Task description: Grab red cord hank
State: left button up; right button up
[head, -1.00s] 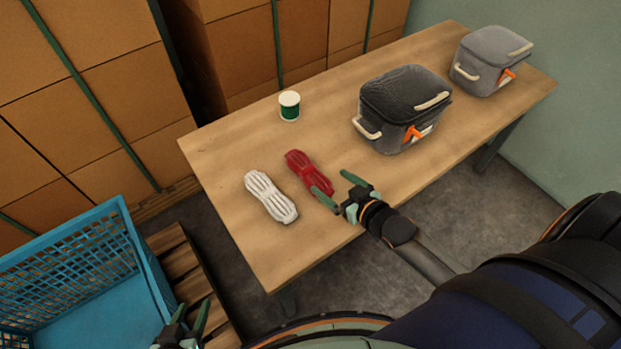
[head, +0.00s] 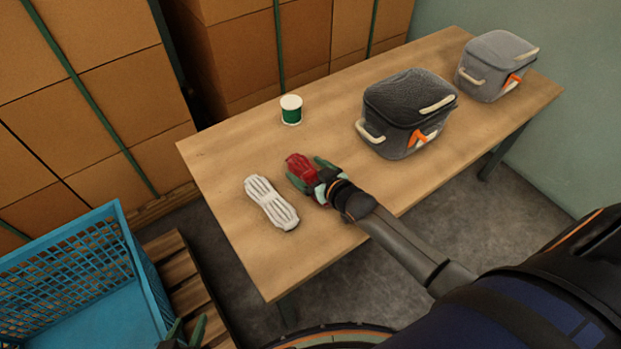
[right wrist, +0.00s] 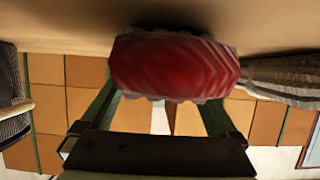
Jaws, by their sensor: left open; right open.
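The red cord hank (head: 299,164) lies on the wooden table, beside a white cord hank (head: 271,204). My right gripper (head: 308,175) is at the red hank's near end, with its green fingers on either side of it. In the right wrist view the red hank (right wrist: 172,66) fills the space in front of and between the open fingers (right wrist: 160,95). Whether the fingers touch it I cannot tell. My left gripper (head: 187,330) is open and empty at the bottom edge, away from the table, and partly cut off.
A green and white spool (head: 291,110) stands behind the hanks on the table (head: 232,150). A dark lidded bin (head: 405,112) and a grey one (head: 495,66) stand to the right. A blue crate (head: 80,270) on a pallet is at lower left. Stacked boxes stand behind.

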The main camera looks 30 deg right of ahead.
jog(key=shift+c, duration=0.2)
jog(key=c, duration=1.4)
jog(key=shift+r, duration=0.1)
jog(key=shift+c, duration=0.2)
